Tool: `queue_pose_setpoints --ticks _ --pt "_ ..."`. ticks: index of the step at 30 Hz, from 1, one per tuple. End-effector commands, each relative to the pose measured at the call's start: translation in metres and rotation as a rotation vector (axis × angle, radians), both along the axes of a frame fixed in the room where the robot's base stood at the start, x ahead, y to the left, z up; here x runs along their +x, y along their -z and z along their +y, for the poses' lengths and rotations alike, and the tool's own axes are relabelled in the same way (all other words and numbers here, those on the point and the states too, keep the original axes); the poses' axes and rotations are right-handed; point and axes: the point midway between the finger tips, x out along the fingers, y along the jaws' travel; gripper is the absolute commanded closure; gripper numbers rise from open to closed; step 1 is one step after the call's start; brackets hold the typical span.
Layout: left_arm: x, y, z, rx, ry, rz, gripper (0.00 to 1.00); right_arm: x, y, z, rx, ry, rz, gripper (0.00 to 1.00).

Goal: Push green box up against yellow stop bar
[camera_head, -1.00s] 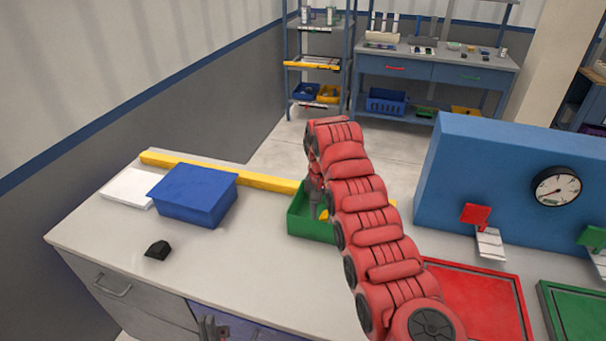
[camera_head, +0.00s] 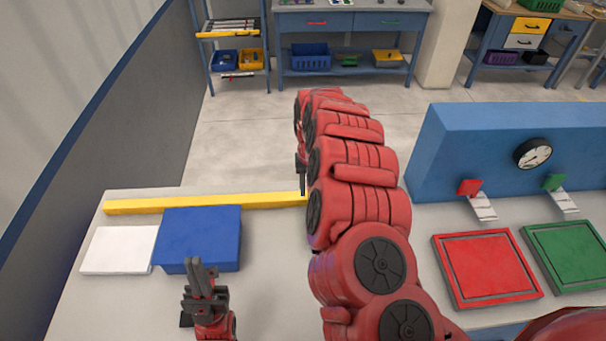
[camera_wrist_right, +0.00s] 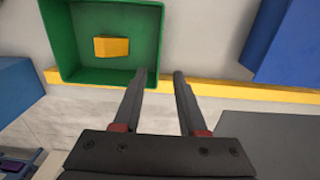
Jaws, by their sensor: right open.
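The green box (camera_wrist_right: 104,86) is an open tray holding a yellow block (camera_wrist_right: 112,47) in the right wrist view. In the head view my right arm hides it. The yellow stop bar (camera_head: 150,206) lies along the table's far edge. In the wrist view the green box's wall overlaps the bar (camera_wrist_right: 245,91); whether they touch, I cannot tell. My right gripper (camera_wrist_right: 160,74) is open and empty, one finger overlapping the box's corner, contact unclear. It also shows partly in the head view (camera_head: 302,172). My left gripper (camera_head: 205,272) is in front of the blue box, its opening unclear.
A blue box (camera_head: 200,238) and a white slab (camera_head: 119,250) are on the table's left side. A blue panel (camera_head: 480,150) stands right, behind red (camera_head: 487,268) and green (camera_head: 575,255) trays.

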Motion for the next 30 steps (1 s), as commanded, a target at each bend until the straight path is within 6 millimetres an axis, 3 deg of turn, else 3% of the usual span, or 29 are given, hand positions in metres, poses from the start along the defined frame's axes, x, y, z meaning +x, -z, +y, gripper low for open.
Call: queue_pose_setpoints --ticks 9,13,26,30 --pt "0.000 0.001 0.000 0.000 0.000 0.000 1.00 0.000 0.002 0.000 0.000 0.000 -0.001 0.59" --pt "0.000 0.009 0.000 0.000 0.000 0.000 1.00 0.000 0.011 -0.001 0.001 0.002 -0.001 0.59" --pt "0.000 0.075 0.000 0.000 0.000 0.000 1.00 0.000 0.095 -0.002 -0.002 0.002 0.000 0.59" --pt "0.000 0.059 0.000 0.000 0.000 -0.001 1.00 0.000 0.108 -0.001 -0.003 0.003 -0.001 0.59"
